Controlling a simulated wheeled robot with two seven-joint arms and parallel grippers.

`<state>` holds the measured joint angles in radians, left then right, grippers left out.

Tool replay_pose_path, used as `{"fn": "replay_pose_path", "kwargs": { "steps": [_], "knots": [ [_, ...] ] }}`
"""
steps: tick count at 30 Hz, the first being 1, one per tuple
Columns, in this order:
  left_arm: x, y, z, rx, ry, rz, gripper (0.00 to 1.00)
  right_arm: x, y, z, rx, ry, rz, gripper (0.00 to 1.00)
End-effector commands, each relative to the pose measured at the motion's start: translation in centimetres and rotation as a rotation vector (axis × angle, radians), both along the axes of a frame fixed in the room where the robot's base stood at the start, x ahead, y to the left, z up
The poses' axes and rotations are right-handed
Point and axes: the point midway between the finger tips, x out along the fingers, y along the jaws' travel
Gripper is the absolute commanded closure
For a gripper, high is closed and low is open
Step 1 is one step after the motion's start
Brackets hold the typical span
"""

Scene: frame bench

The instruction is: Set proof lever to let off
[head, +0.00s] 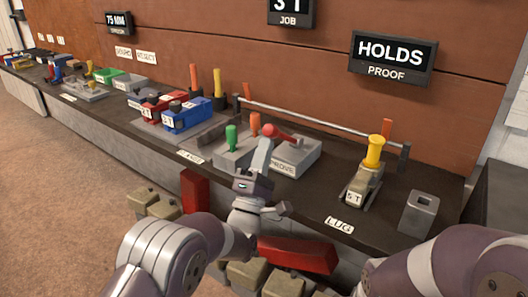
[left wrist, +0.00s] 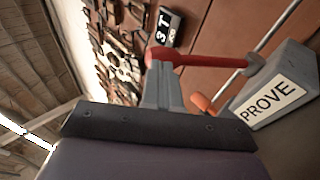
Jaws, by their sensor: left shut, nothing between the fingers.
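The proof lever (head: 281,135) is a red arm with a round red knob on a grey box (head: 297,158) labelled PROVE. In the head view it points left from its pivot. My left gripper (head: 264,146) is shut and empty, with its fingertips just below the knob end. In the left wrist view the red lever (left wrist: 200,60) runs from the knob right to its pivot on the PROVE box (left wrist: 275,90). The shut fingers (left wrist: 162,75) reach up to the knob; I cannot tell whether they touch. No let-off marking is readable. My right gripper is out of view.
A sign (head: 392,60) reads HOLDS over PROOF. A green-handled block (head: 233,150) stands close left of the lever, with an orange handle (head: 254,124) behind. A rail (head: 320,122) runs behind. A yellow-topped tool (head: 362,180) and grey socket block (head: 419,213) stand right.

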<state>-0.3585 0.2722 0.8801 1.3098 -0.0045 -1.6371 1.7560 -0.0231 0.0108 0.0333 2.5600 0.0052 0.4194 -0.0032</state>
Motion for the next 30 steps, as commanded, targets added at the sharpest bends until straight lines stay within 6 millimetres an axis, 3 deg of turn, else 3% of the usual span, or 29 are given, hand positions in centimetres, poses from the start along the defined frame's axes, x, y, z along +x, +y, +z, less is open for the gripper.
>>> {"fn": "replay_pose_path", "kwargs": {
  "steps": [8,14,30],
  "knots": [
    [0.0,0.0,0.3,0.005,0.006,0.0,1.0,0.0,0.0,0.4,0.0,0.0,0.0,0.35],
    [0.3,-0.2,1.9,0.041,0.056,0.0,1.0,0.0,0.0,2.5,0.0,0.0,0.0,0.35],
    [3.9,-2.9,8.8,0.31,0.426,0.0,1.0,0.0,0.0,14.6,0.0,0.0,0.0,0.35]
  ]
}}
